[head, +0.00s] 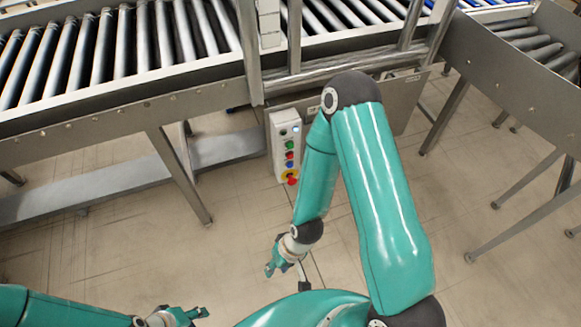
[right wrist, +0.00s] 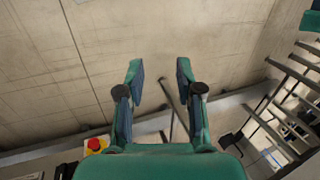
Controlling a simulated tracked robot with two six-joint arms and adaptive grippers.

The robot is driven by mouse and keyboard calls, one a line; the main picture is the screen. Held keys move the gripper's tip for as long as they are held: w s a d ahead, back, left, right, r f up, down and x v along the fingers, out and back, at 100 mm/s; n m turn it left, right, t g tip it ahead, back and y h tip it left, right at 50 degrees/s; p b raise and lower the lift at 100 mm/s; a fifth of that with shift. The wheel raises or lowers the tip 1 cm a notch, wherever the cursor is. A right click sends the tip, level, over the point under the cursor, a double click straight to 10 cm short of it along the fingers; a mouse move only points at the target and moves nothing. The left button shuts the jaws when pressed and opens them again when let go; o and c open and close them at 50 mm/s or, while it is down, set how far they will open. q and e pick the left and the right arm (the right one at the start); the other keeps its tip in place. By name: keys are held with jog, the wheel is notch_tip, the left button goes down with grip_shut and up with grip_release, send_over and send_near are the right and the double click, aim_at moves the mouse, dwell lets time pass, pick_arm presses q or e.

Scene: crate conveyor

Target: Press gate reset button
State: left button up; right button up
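A pale control box (head: 278,148) hangs below the conveyor frame in the head view. Its face carries a light top button, a green button (head: 290,145), a red button (head: 289,155), a blue button (head: 290,165) and a red emergency stop (head: 291,179) on yellow. I cannot read which is the gate reset. My right gripper (head: 272,266) is below the box in the picture, apart from it. In the right wrist view its fingers (right wrist: 158,70) are spread and empty, with the emergency stop (right wrist: 96,145) at lower left. My left gripper (head: 199,313) is at the bottom edge, its opening unclear.
A roller conveyor (head: 120,75) runs across the top, with a support leg (head: 180,175) left of the box. Another conveyor section (head: 505,85) stands at the right on slanted legs. The tiled floor (head: 130,240) below is open.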

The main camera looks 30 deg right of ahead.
grip_shut()
dwell(1.1)
